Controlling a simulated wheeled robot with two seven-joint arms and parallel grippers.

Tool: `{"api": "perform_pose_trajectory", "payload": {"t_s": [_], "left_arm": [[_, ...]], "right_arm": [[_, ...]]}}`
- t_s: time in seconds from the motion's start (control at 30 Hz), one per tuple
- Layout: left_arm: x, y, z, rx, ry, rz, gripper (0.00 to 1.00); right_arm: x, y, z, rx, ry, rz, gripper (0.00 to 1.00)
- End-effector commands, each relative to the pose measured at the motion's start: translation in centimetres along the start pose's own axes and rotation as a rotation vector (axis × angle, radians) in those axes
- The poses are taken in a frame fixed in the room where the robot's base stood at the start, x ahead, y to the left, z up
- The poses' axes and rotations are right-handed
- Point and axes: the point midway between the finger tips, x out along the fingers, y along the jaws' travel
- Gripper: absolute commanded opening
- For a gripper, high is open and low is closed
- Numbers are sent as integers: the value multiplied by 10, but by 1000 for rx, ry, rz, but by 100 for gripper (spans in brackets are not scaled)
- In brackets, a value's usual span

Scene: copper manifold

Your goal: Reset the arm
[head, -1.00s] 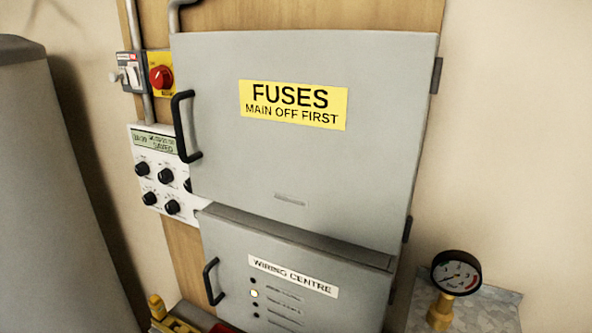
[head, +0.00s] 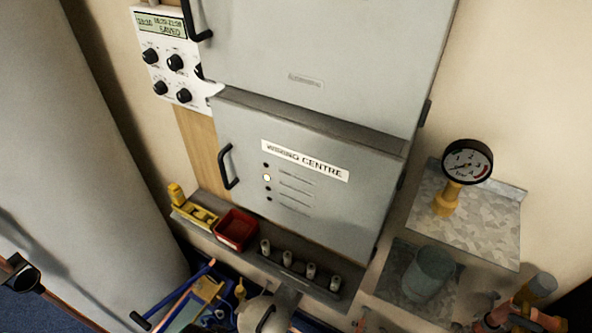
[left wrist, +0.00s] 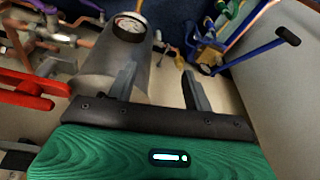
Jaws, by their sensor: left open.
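My left gripper (left wrist: 160,78) shows in the left wrist view, with its two grey fingers apart and nothing between them. A grey tapered vessel (left wrist: 98,72) with a round gauge (left wrist: 130,27) beside its top lies just beyond the left finger. I cannot tell if they touch. In the head view I cannot make out my left gripper for certain. My right gripper is in neither view.
In the left wrist view, a red lever (left wrist: 35,92) and copper pipes (left wrist: 55,45) lie left, and a blue-handled tool (left wrist: 250,50) right. In the head view, a wiring centre box (head: 305,190) stands above a shelf with a red tray (head: 236,230); a pressure gauge (head: 466,162) is right.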

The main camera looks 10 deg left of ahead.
Motion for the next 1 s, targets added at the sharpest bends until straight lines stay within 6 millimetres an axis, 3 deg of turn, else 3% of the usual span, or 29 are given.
{"api": "perform_pose_trajectory", "payload": {"t_s": [0.03,0.2,0.5,0.73,0.9,1.0], "left_arm": [[25,1,9,1,-15,1,51],[98,4,44,6,-42,5,51],[200,9,134,17,-92,12,51],[249,11,218,26,-130,15,51],[265,11,270,31,-150,16,51],[268,10,289,34,-156,17,51]], "right_arm": [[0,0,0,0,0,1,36],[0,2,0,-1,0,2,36],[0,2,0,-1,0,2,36],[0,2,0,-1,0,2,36],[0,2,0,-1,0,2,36],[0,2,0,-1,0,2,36]]}}
